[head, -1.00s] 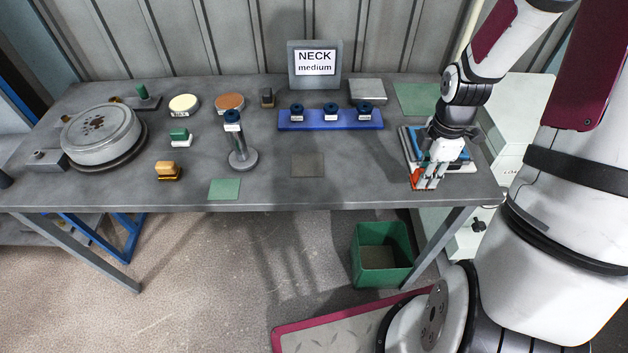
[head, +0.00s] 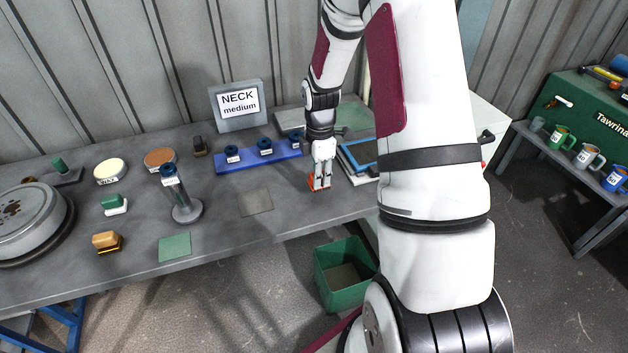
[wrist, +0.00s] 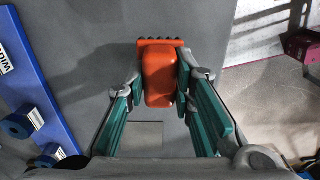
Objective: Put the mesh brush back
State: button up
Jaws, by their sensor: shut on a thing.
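The mesh brush, taken to be the orange-red block (wrist: 160,75) with a ridged edge, is between the fingers of my gripper (head: 320,184). In the wrist view both fingers press on its sides. In the head view only a little orange (head: 312,183) shows beside the fingertips, over the right part of the grey bench (head: 225,222), left of the blue-edged tray (head: 345,164). Its height above the bench is hard to tell. A bare grey square (head: 256,202) lies left of my gripper, and a green square (head: 175,247) lies further left.
A blue rack (head: 230,168) with several dark-blue round pieces stands behind and left of my gripper. A sign reading "NECK medium" (head: 238,103) stands behind it. A post on a round base (head: 185,210) and other brushes (head: 107,241) are left. A green bin (head: 342,291) stands below the bench.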

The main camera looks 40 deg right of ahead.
jog(key=shift+w, duration=0.6)
jog(key=shift+w+f+p, duration=0.2)
jog(key=shift+f, duration=0.75)
jog(key=shift+w+f+p, duration=0.15)
jog(key=shift+f+p, duration=0.05)
jog(key=shift+f, duration=0.7)
jog(key=shift+f, duration=0.1)
jog(key=o, duration=1)
